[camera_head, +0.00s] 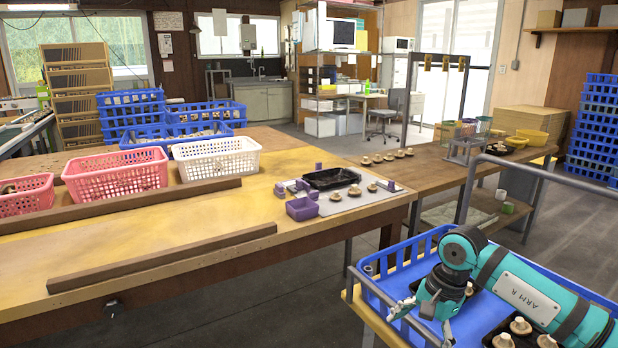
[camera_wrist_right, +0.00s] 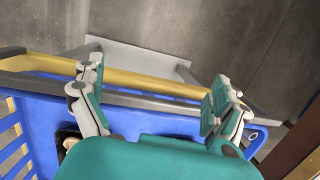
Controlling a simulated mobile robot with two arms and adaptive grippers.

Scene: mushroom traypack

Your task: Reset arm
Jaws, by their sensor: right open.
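My right arm (camera_head: 528,290), teal and marked "ARM R", reaches in from the right over the blue crate (camera_head: 372,290). My right gripper (camera_head: 420,318) is open and empty at the crate's near left wall. In the right wrist view my right gripper (camera_wrist_right: 158,90) shows two spread fingers above the crate's blue rim (camera_wrist_right: 180,122), with nothing between them. Mushrooms (camera_head: 520,325) stand in a black tray (camera_head: 490,336) in the crate, partly hidden by my arm. My left gripper is not in view.
The wooden table (camera_head: 150,240) at left holds a black tray (camera_head: 330,185), purple containers (camera_head: 302,208), mushrooms (camera_head: 354,190) and a white basket (camera_head: 218,170). Wooden bars (camera_head: 165,257) lie along it. A grey cart rail (camera_head: 540,170) rises beside the crate. Floor between is clear.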

